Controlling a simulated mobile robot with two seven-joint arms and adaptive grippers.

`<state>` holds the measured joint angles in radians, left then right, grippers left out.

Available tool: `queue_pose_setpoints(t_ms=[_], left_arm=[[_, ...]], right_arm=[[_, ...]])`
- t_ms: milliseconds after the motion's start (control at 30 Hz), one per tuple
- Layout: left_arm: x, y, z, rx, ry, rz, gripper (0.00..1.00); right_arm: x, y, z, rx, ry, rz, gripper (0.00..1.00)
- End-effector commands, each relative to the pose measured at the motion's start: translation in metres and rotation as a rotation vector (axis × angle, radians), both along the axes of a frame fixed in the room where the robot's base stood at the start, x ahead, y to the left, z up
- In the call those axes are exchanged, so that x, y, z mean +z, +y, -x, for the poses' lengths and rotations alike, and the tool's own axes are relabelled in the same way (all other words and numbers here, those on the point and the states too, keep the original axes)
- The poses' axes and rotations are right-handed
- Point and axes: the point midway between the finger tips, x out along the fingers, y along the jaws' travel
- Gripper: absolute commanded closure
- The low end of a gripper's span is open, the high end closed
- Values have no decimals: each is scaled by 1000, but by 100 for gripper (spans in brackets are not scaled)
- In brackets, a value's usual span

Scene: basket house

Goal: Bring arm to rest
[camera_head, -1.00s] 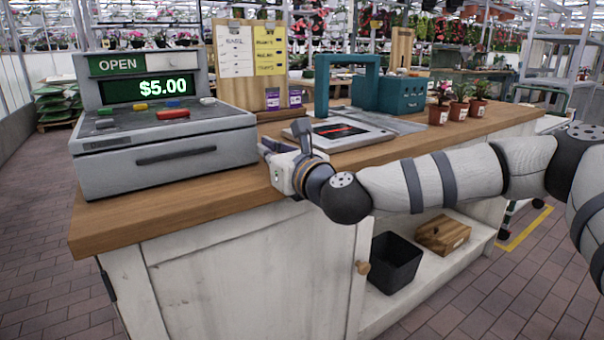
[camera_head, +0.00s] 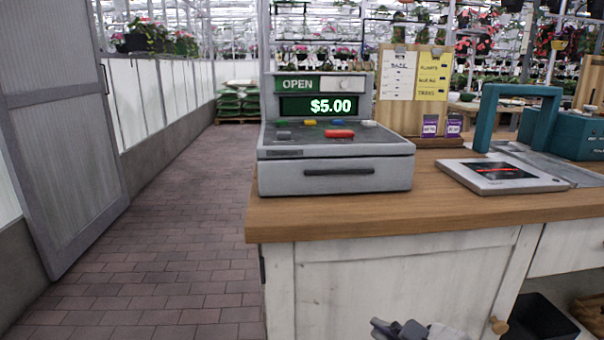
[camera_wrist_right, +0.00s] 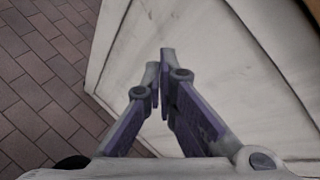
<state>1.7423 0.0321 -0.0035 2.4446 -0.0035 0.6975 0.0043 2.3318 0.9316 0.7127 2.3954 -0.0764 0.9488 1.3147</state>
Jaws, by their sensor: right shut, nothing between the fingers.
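My right gripper (camera_head: 402,330) shows only in part at the bottom edge of the head view, low in front of the white counter cabinet (camera_head: 385,280). In the right wrist view its two fingers (camera_wrist_right: 160,68) are brought together with nothing between them. Behind them are the cabinet's pale panel (camera_wrist_right: 210,50) and the brick floor (camera_wrist_right: 40,75). I cannot tell whether the fingertips touch the panel. The rest of my right arm is out of the head view. My left gripper is in no view.
A cash register (camera_head: 335,150) reading $5.00 stands on the wooden countertop (camera_head: 430,205). A flat tablet-like device (camera_head: 500,175) and a teal frame (camera_head: 488,115) are to its right. A black bin (camera_head: 540,318) sits on the lower shelf. The brick aisle (camera_head: 180,215) on the left is clear.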

Motion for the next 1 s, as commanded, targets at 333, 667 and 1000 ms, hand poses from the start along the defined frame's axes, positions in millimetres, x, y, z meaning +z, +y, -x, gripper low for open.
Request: queue_pose_setpoints(t_ms=[333, 667, 1000], left_arm=[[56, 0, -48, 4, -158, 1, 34], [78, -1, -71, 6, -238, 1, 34], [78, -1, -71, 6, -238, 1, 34]], right_arm=[[-149, 6, 281, 1249, 296, 851, 100], [-151, -72, 401, 2029, 275, 1072, 100], [-151, -72, 401, 2029, 275, 1072, 100]])
